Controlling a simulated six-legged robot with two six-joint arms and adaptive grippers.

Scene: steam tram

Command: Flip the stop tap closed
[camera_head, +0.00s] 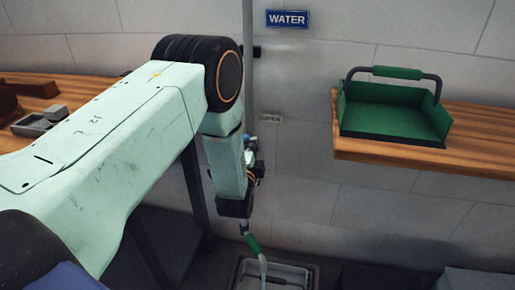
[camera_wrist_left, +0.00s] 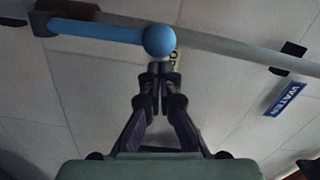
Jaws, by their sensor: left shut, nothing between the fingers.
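The stop tap's blue lever (camera_wrist_left: 95,27) shows in the left wrist view, ending in a round blue ball knob (camera_wrist_left: 159,40). Its other end meets a dark fitting on the grey pipe (camera_wrist_left: 235,50). My left gripper (camera_wrist_left: 160,80) is shut and empty, its fingertips just below the knob in the picture; I cannot tell whether they touch it. In the head view my left gripper (camera_head: 252,158) is small and partly hidden by my left arm, close to the upright pipe (camera_head: 248,60). A bit of blue (camera_head: 251,139) shows beside it. My right gripper is not in view.
A blue WATER sign (camera_head: 287,18) and a small plate (camera_head: 270,118) are on the wall. A green carrier (camera_head: 392,110) stands on the right wooden shelf (camera_head: 470,150). A green-gripped hose (camera_head: 252,243) hangs over a grey crate (camera_head: 302,274). A left shelf (camera_head: 70,92) holds small items.

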